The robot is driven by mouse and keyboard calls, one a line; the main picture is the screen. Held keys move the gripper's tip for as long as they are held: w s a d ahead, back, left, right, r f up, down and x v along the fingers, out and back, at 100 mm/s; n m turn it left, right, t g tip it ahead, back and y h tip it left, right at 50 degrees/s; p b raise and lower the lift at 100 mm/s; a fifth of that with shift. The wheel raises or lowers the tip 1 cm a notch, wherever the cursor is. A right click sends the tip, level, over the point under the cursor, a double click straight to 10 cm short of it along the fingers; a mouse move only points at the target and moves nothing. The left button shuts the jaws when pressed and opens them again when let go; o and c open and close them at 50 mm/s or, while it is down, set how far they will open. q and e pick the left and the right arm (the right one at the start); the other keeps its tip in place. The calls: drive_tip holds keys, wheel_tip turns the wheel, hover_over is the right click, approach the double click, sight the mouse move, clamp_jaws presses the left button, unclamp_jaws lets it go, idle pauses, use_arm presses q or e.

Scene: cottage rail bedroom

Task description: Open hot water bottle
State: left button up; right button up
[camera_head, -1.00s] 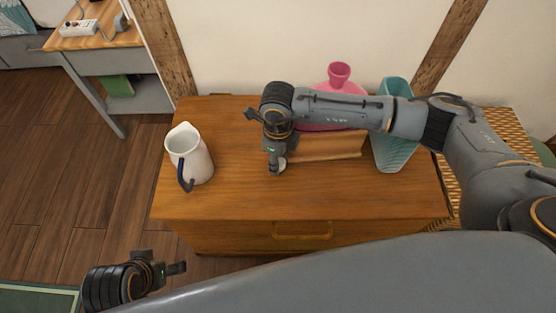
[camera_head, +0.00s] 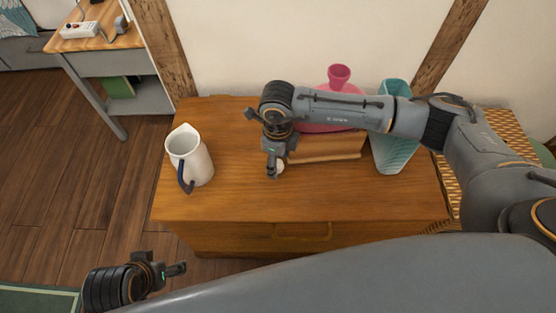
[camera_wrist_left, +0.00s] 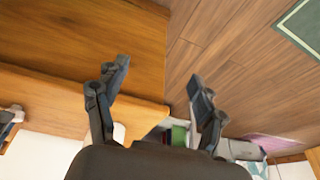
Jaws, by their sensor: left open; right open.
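The pink hot water bottle (camera_head: 339,77) rests on a wooden stand on the chest; my right arm crosses in front and hides its middle. Its funnel-shaped neck shows above the arm. A small pale round object (camera_head: 281,166), perhaps the stopper, is on the chest top beside my right fingertips; whether they touch it is unclear. My right gripper (camera_head: 273,172) points down, open, low over the chest top. My left gripper (camera_head: 181,269) is open and empty in front of the chest's near left corner. Its spread fingers also show in the left wrist view (camera_wrist_left: 160,80).
A white jug (camera_head: 193,160) with a blue handle stands on the left of the wooden chest (camera_head: 240,205). A teal ribbed item (camera_head: 392,150) leans at the right of the stand. A desk with a power strip (camera_head: 80,29) is at the upper left. The chest's front left top is clear.

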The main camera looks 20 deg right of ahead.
sight(278, 165)
use_arm(q)
drive_tip(key=s+p+x, duration=0.1)
drive_tip(key=x, duration=0.5)
drive_tip(key=shift+f+g, duration=0.3)
drive_tip(key=shift+f, duration=0.25)
use_arm(e)
wheel_tip(278, 165, up, 11)
use_arm(q)
drive_tip(key=shift+d, duration=0.1)
